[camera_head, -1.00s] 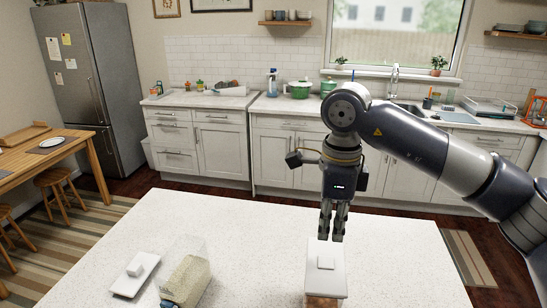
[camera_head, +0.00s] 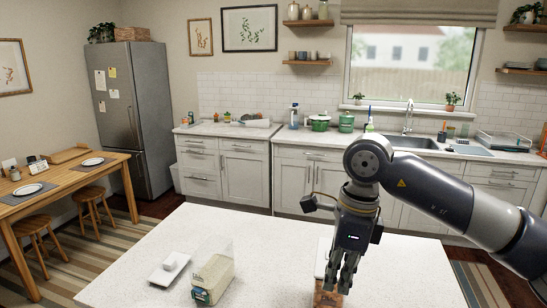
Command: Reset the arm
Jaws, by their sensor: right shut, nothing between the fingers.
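My right arm comes in from the right and bends down over the white island. Its gripper (camera_head: 345,282) points down, fingers together and empty, in front of a lidded container (camera_head: 327,298) near the island's front edge. The fingers hide part of the container's white lid (camera_head: 321,258). From this view I cannot tell how far the fingertips are from the lid. My left gripper is not in view.
On the island (camera_head: 260,260), a clear container (camera_head: 214,272) with pale contents stands beside a loose white lid (camera_head: 169,269). A wooden table (camera_head: 65,191) with stools is at the left. Counters line the back wall.

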